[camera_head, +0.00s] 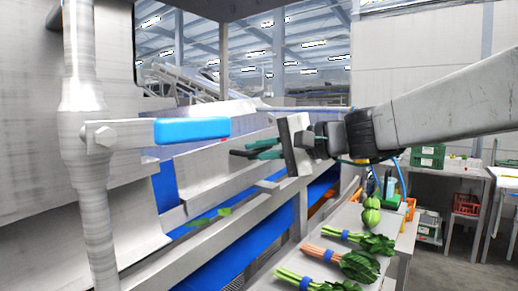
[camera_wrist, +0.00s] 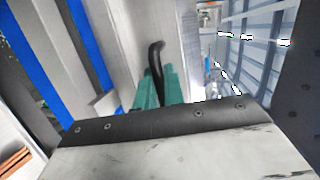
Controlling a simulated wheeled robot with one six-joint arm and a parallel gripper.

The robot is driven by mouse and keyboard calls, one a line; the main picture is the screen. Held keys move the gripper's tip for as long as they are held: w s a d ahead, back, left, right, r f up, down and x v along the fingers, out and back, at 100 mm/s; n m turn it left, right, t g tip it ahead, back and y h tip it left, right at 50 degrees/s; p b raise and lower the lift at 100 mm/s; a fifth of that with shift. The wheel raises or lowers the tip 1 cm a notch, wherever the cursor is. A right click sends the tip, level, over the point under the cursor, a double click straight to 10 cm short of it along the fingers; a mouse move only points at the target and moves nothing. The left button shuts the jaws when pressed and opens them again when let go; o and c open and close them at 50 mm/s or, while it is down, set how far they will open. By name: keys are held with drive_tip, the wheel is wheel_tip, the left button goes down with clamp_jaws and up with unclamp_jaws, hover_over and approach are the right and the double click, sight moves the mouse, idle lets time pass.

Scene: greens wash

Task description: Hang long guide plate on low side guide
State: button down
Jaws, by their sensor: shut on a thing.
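My gripper (camera_head: 250,150) reaches in from the right, its teal fingers pointing left. It is shut on the black handle of the long guide plate (camera_head: 205,170), a pale grey metal sheet above the blue belt. In the wrist view, the teal fingers (camera_wrist: 160,88) close around the curved black handle, with the pale plate (camera_wrist: 118,40) behind it. The low side guide (camera_head: 235,228) is a long metal rail running beside the belt, below the plate. My gripper body hides part of the plate's right end. I cannot tell whether the plate touches the guide.
A blue-handled lever (camera_head: 192,130) sticks out from a steel post at the left. Blue belt (camera_head: 255,240) runs below, with loose green leaves (camera_head: 208,217) near the guide. Bunches of greens (camera_head: 355,262) lie on a bench at the right. Crates and tables stand behind.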

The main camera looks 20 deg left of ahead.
drive_tip(key=c, duration=1.4)
unclamp_jaws()
drive_tip(key=v, duration=0.8)
drive_tip(key=s+d+f+n+g+h, duration=0.1)
drive_tip(key=s+d+f+h, duration=0.4)
drive_tip(key=f, duration=0.3)
drive_tip(key=s+d+f+n+g+h, duration=0.1)
drive_tip(key=s+d+f+g+h, duration=0.15)
drive_tip(key=s+d+f, duration=0.4)
drive_tip(key=s+d+f+t+h, duration=0.1)
drive_tip(key=s+d+f+h, duration=0.3)
drive_tip(key=d, duration=0.7)
drive_tip(key=s+d+f+m+t+h, duration=0.1)
drive_tip(key=s+d+f+h, duration=0.3)
drive_tip(key=d, duration=0.7)
drive_tip(key=s+f, duration=0.2)
drive_tip(key=s, duration=0.2)
drive_tip(key=shift+s+f, duration=0.15)
drive_tip(key=shift+f, duration=0.1)
